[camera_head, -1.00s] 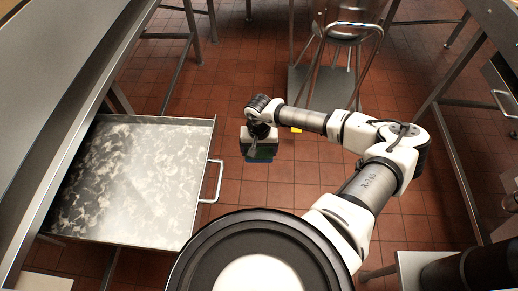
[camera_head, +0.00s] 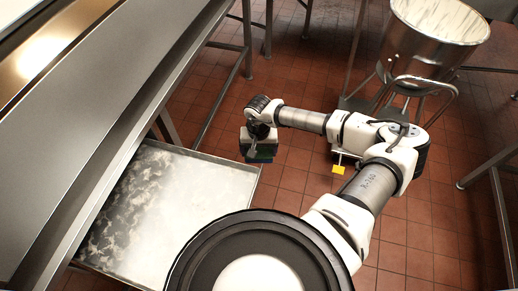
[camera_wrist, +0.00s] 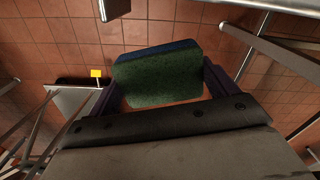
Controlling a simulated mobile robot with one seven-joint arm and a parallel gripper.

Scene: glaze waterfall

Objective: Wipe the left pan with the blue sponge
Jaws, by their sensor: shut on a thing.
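The sponge (camera_wrist: 158,76) fills the middle of the wrist view, with a green face toward the camera and a blue layer along its far edge. My gripper (camera_wrist: 160,88) is shut on it, one dark finger on each side. In the head view my gripper (camera_head: 262,140) holds the sponge (camera_head: 263,156) above the red tiled floor, right of the open metal drawer. The sponge appears clear of any surface. I cannot make out a separate pan on the counter in these views.
A pulled-out metal drawer (camera_head: 222,188) with a blotchy whitish bottom is at lower left, under a long steel counter (camera_head: 130,100). A large steel pot (camera_head: 433,35) stands on a stand at upper right. A yellow tag (camera_head: 338,170) shows beyond my arm. Tiled floor lies between.

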